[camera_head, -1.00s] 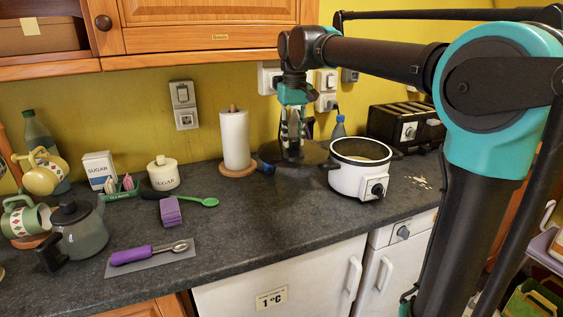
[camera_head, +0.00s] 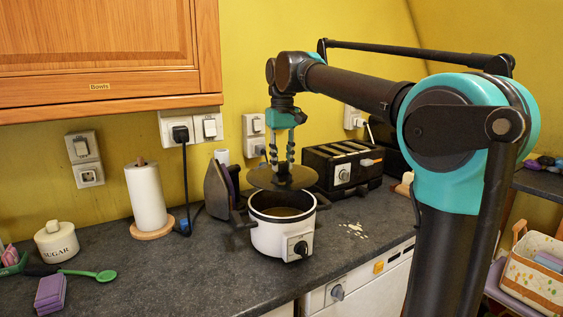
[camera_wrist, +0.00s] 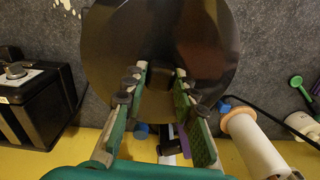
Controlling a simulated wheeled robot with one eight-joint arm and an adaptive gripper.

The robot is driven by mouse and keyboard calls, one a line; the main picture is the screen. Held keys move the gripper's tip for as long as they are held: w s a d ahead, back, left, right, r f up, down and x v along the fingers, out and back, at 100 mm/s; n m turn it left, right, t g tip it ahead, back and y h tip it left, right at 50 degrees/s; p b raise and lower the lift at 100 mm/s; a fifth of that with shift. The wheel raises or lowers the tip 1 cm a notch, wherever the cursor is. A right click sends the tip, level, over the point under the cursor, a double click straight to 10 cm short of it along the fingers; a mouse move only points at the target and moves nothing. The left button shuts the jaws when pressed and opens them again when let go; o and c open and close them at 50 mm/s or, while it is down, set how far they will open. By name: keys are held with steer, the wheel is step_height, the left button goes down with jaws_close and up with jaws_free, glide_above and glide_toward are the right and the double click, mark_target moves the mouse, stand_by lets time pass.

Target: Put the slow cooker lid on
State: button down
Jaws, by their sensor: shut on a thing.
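The slow cooker (camera_head: 280,236) is a white pot with a dark rim and a front knob, standing open-topped on the counter in the head view. My gripper (camera_head: 283,164) points down and is shut on the dark round lid (camera_head: 284,178). The lid is level and apart from the pot, a little above and behind the rim. In the wrist view the lid (camera_wrist: 160,35) fills the top middle, with my gripper's fingers (camera_wrist: 153,88) over it. The handle is hard to make out between them. The pot is hidden in that view.
A black toaster (camera_head: 340,172) stands behind right of the pot, and an iron (camera_head: 218,190) stands close on its left. A paper towel roll (camera_head: 146,197) and a sugar jar (camera_head: 57,243) are farther left. Pale crumbs (camera_head: 354,230) lie to the right.

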steer(key=shift+d+f, duration=0.1)
stand_by(0.3)
steer(key=shift+f, duration=3)
steer(key=shift+f, duration=0.95)
steer(key=c, duration=1.1)
jaws_free()
steer(key=shift+c, duration=0.2)
step_height(320, 180, up, 12)
steer(key=shift+r, duration=0.1)
